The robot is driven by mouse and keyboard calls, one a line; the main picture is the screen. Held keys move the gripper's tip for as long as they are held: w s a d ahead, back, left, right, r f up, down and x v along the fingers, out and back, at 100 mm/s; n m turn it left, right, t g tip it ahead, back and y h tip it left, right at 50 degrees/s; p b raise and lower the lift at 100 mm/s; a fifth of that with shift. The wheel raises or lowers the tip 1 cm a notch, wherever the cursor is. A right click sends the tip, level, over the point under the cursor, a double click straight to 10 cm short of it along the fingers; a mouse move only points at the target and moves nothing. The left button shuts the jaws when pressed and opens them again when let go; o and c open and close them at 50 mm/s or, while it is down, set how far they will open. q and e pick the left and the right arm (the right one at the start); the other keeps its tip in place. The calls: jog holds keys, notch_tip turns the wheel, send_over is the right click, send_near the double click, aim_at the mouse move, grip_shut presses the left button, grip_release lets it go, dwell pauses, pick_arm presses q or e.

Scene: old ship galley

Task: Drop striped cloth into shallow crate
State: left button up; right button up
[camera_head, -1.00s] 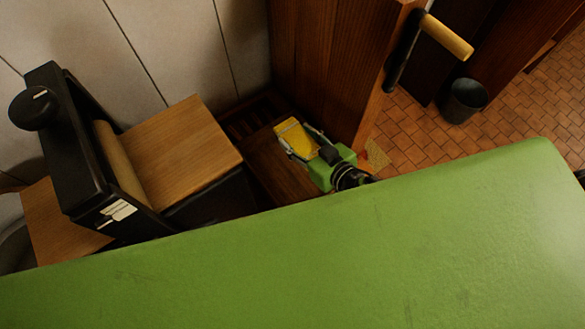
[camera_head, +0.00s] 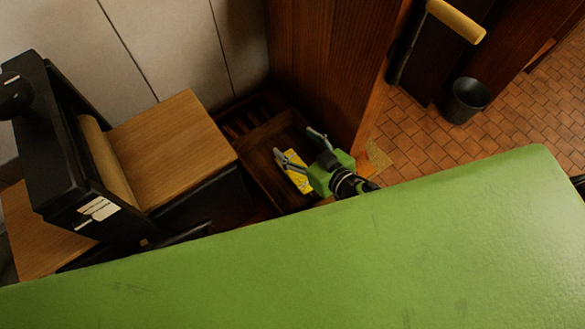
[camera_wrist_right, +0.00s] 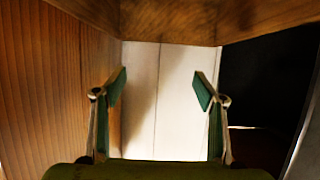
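The yellow cloth (camera_head: 299,173) shows in the head view with a pale pattern; its stripes are hard to make out. It lies low in the shallow brown wooden crate (camera_head: 262,152), partly hidden by my right gripper. My right gripper (camera_head: 296,142) is over the crate with its two fingers spread apart and nothing between the tips. The wrist view also shows the open fingers (camera_wrist_right: 160,88), with no cloth in sight. I cannot tell exactly how far the gripper is above the cloth. My left gripper is not in view.
A wooden wall panel (camera_head: 325,65) stands close to the right of the crate. A black machine with a roller and wooden boards (camera_head: 172,135) stands at the left. A dark bucket (camera_head: 467,101) stands on the tiled floor. My green body covers the foreground.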

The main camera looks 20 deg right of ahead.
jog(key=v, duration=1.2)
dwell(0.5)
